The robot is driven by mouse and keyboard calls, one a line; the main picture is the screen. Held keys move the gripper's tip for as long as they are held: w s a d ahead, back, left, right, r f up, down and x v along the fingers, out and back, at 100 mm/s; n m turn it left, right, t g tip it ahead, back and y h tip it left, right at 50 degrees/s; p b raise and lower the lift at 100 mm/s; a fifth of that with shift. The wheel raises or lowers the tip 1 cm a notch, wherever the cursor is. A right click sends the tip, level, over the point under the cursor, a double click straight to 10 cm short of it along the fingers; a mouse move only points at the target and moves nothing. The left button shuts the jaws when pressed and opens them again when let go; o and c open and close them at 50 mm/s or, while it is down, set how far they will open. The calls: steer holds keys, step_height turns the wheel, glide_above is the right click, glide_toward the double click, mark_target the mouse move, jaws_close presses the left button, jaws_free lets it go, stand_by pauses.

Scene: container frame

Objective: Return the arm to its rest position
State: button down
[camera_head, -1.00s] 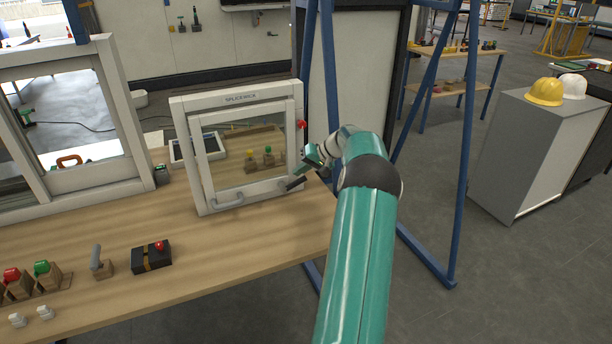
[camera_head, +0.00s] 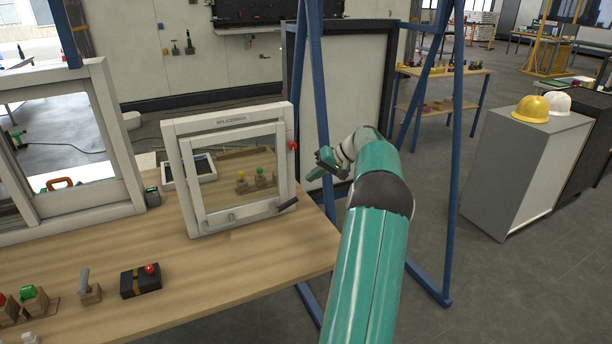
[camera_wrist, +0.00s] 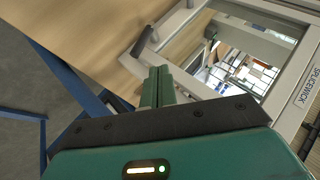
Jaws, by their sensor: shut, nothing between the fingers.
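My gripper (camera_head: 318,176) is at the end of my teal arm, right of the framed door unit (camera_head: 288,160) and apart from it in the head view. In the wrist view, my gripper (camera_wrist: 157,88) has its two green fingers together with nothing between them. The rest position itself is not marked in view.
Blue frame posts (camera_head: 456,130) stand around my arm. The wooden table (camera_head: 235,262) holds a black box with a red button (camera_head: 140,282) and several small switches. A grey cabinet (camera_head: 515,175) with two helmets stands at right. Floor between is free.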

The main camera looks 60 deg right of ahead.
stand_by(0.3)
steer(key=w+a+r+n+g, duration=0.1)
steer(key=w+a+r, duration=0.2)
steer(key=a, duration=0.5)
steer(key=w+a+r+n+g, duration=0.1)
steer(key=w+a+r, duration=0.2)
steer(key=a, duration=0.6)
steer(key=w+a+r+n+g, duration=0.1)
steer(key=w+a+r+g, duration=0.15)
steer(key=a, duration=0.55)
steer(key=s+a+r+n+h, duration=0.1)
steer(key=s+a+r, duration=0.1)
steer(key=a, duration=0.6)
steer(key=s+a+r+n+h, duration=0.1)
steer(key=a+r, duration=0.1)
steer(key=a, duration=0.7)
steer(key=s+a+f+n, duration=0.1)
steer(key=s+a+f, duration=0.1)
steer(key=s+a, duration=0.7)
steer(key=s+a+f+n+t+h, duration=0.1)
steer(key=s+a+f+n, duration=0.1)
steer(key=s+a, duration=0.7)
steer(key=shift+s+f, duration=0.35)
steer(key=shift+s, duration=0.4)
steer(key=shift+d, duration=0.15)
